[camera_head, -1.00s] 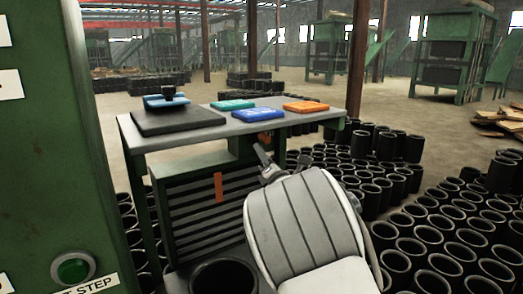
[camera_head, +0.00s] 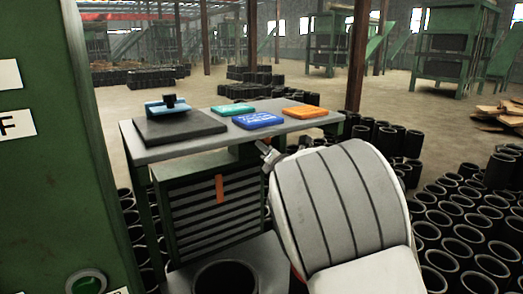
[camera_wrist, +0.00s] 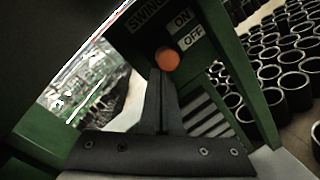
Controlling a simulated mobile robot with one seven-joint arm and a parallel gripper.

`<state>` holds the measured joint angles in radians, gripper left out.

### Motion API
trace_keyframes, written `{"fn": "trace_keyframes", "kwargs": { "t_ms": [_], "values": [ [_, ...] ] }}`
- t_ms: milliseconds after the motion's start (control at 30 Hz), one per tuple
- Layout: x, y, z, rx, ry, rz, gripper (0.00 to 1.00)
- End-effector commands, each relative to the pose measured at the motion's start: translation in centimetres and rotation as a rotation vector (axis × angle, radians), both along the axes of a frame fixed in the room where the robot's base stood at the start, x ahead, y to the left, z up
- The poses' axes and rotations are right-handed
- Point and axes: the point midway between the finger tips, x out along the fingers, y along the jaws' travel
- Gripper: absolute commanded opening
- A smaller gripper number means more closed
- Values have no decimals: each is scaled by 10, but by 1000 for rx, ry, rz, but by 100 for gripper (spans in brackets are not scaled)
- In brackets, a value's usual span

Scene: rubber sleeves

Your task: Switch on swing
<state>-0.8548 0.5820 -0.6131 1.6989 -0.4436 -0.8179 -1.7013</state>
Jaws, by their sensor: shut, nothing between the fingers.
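The swing switch shows in the wrist view as an orange round knob (camera_wrist: 167,59) on a green panel. A "SWING" label (camera_wrist: 146,15) is above it to the left. An "ON" label (camera_wrist: 182,18) is up to its right, and an "OFF" label (camera_wrist: 192,40) is below that. My gripper (camera_wrist: 162,76) is shut and empty, with its fingertips just below the knob in the picture. I cannot tell if they touch it. In the head view my pale arm covers the switch area, and the gripper is mostly hidden.
A grey-topped table (camera_head: 190,148) holds a black slab (camera_head: 178,128) and blue, teal and orange flat pieces. A louvred green cabinet is below it. A green panel (camera_head: 45,150) with a green button (camera_head: 86,283) stands close at left. Many black sleeves (camera_head: 455,215) crowd the floor at right.

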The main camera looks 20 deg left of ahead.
Motion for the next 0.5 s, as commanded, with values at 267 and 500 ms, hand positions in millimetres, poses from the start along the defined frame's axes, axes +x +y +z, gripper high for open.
{"fn": "trace_keyframes", "kwargs": {
  "t_ms": [267,500],
  "values": [
    [0,-2,7,-3,3,-3,0],
    [0,-2,8,-4,4,-2,0]
  ]
}}
